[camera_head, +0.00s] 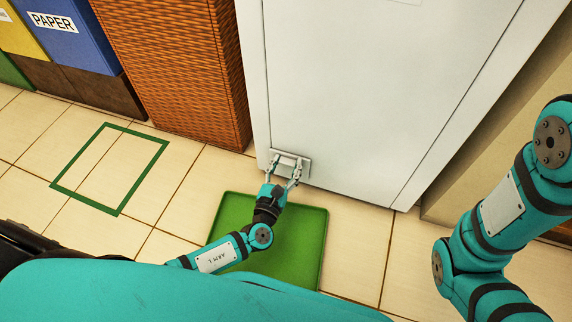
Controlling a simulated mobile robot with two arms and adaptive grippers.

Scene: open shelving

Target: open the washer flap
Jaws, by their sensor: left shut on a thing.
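The washer is a tall white appliance (350,90) in the upper middle. A small flap (292,156) sits low on its front, near the lower left corner. My left gripper (284,174) is at this flap, with its fingers shut on it. The flap looks close to flush with the front, but the fingers hide part of it and I cannot tell whether it is tilted. My right arm shows at the right edge, but its gripper is outside the view.
A green tray (314,240) lies on the tiled floor below the flap, under my left arm. A brown wicker cabinet (180,70) stands left of the washer. Blue (68,35) and yellow bins stand further left. A green outlined square (62,166) marks clear floor.

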